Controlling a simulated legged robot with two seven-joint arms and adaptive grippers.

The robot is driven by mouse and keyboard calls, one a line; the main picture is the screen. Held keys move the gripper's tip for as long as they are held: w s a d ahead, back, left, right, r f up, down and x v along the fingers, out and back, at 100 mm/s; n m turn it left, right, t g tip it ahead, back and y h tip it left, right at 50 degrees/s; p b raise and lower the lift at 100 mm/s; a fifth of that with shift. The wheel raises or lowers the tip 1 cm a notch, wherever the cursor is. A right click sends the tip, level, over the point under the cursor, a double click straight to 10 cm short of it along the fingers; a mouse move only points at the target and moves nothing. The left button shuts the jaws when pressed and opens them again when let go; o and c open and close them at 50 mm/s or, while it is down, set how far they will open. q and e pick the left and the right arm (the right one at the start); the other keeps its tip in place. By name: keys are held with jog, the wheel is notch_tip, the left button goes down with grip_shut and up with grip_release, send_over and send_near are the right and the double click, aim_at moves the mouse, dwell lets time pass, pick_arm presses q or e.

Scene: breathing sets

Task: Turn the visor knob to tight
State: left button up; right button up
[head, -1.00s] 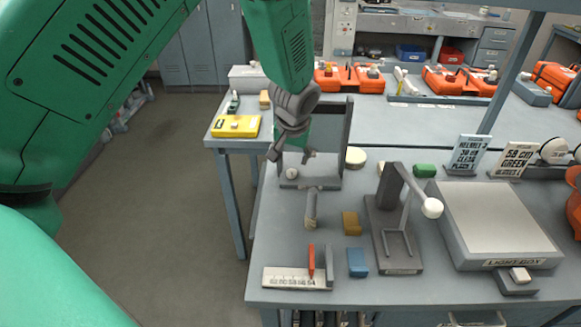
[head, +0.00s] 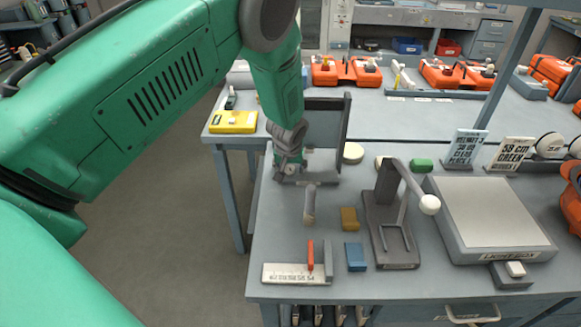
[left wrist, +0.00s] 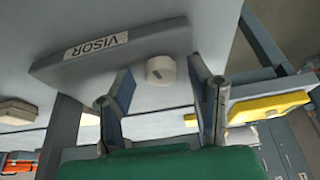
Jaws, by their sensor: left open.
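The visor stand (head: 343,120) is a grey base with an upright dark-framed panel at the table's back left corner. In the left wrist view its base carries a VISOR label (left wrist: 95,46) and a round white knob (left wrist: 158,73) with a dark mark. My left gripper (head: 290,168) is at the left end of the stand's base and mostly hides the knob in the head view. In the left wrist view the left gripper (left wrist: 160,82) is open, with one finger on either side of the knob and visible gaps; I cannot tell any contact. My right gripper is not in view.
A grey post (head: 309,204), an ochre block (head: 349,218), a blue block (head: 355,257) and a ruler gauge (head: 290,273) stand in front. A dark lever stand (head: 381,225) and the lightbox (head: 490,215) are to the right. A yellow case (head: 233,122) lies behind left.

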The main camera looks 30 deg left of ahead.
pick_arm(q)
jog(key=shift+a+f, duration=0.15)
jog(key=shift+f, duration=0.05)
grip_shut()
jog(key=shift+m+h, duration=0.5)
jog(key=shift+m, duration=0.8)
jog(key=shift+c, duration=0.3)
grip_release()
jog(key=shift+o, duration=0.3)
jog(key=shift+r+t, duration=0.1)
jog(key=shift+t, duration=0.2)
